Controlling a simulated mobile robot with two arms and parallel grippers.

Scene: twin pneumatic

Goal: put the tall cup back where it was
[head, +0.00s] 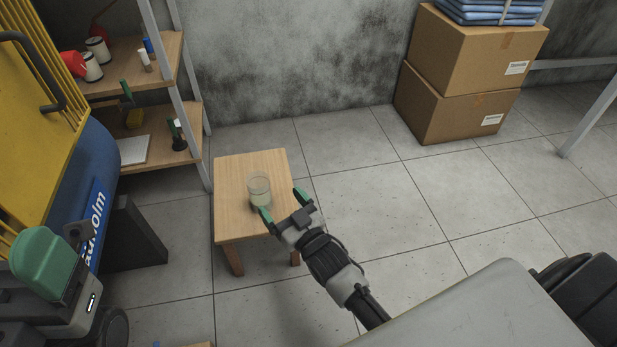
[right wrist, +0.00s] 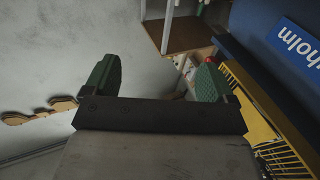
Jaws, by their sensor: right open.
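A clear, tall cup (head: 259,188) with a pale greenish lower part stands upright on a small wooden table (head: 240,165). My right gripper (head: 283,204) is open and empty at the table's near right edge. Its left green finger is close to the cup's base in the head view; I cannot tell whether they touch. In the right wrist view the open fingers (right wrist: 155,78) show with no cup between them. A green fingertip and grey body, apparently my left gripper (head: 42,262), show at the lower left, partly cut off; its jaw state is unclear.
A blue and yellow machine (head: 95,165) stands at the left. A wooden shelf (head: 150,65) behind it holds spools and small items. Cardboard boxes (head: 460,90) are stacked at the back right. The tiled floor right of the table is clear.

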